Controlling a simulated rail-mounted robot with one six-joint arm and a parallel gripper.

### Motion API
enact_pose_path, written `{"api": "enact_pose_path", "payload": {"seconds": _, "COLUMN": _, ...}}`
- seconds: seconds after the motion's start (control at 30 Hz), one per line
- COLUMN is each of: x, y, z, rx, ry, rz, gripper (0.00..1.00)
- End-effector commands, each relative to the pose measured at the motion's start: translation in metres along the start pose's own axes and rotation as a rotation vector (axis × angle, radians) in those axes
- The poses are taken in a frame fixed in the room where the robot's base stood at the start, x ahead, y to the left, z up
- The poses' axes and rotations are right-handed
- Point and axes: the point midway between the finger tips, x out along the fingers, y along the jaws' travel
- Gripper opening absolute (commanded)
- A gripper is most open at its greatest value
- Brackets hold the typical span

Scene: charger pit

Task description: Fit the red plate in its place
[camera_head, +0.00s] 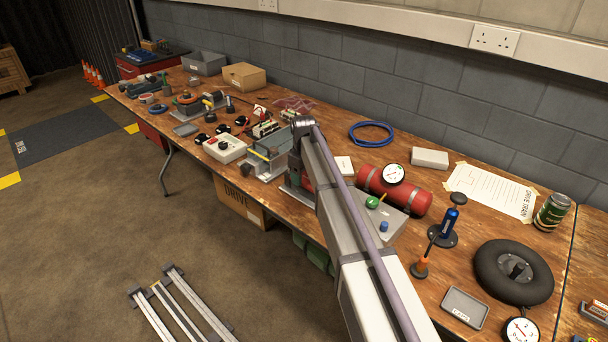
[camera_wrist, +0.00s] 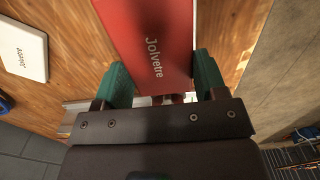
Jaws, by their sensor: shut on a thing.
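The red plate (camera_wrist: 152,45) fills the upper middle of the wrist view, with the word "Jolvetre" in white on its face. My gripper (camera_wrist: 162,75) has its two green fingers on either side of the plate's near part and is shut on it. The plate extends from the fingers past the top of the view, above the wooden bench top. In the head view my arm hides most of the gripper. I cannot tell which spot the plate belongs to.
A white card (camera_wrist: 24,48) lies on the bench. In the head view a grey fixture (camera_head: 266,164) and a white box with a knob (camera_head: 224,148) stand left of my arm. A red cylinder with a gauge (camera_head: 412,193) and a grey box with buttons (camera_head: 384,222) stand right.

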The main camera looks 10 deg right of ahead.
Motion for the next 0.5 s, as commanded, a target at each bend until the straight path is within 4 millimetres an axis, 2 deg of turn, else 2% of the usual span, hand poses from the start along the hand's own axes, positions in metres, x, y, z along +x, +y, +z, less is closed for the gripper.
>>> {"api": "enact_pose_path", "payload": {"seconds": 0.37, "x": 0.0096, "y": 0.0000, "z": 0.0000, "rx": 0.000, "ry": 0.000, "rz": 0.000, "gripper": 0.40}}
{"api": "enact_pose_path", "payload": {"seconds": 0.4, "x": 0.0095, "y": 0.0000, "z": 0.0000, "rx": 0.000, "ry": 0.000, "rz": 0.000, "gripper": 0.66}}
{"api": "enact_pose_path", "payload": {"seconds": 0.5, "x": 0.0085, "y": 0.0000, "z": 0.0000, "rx": 0.000, "ry": 0.000, "rz": 0.000, "gripper": 0.76}}
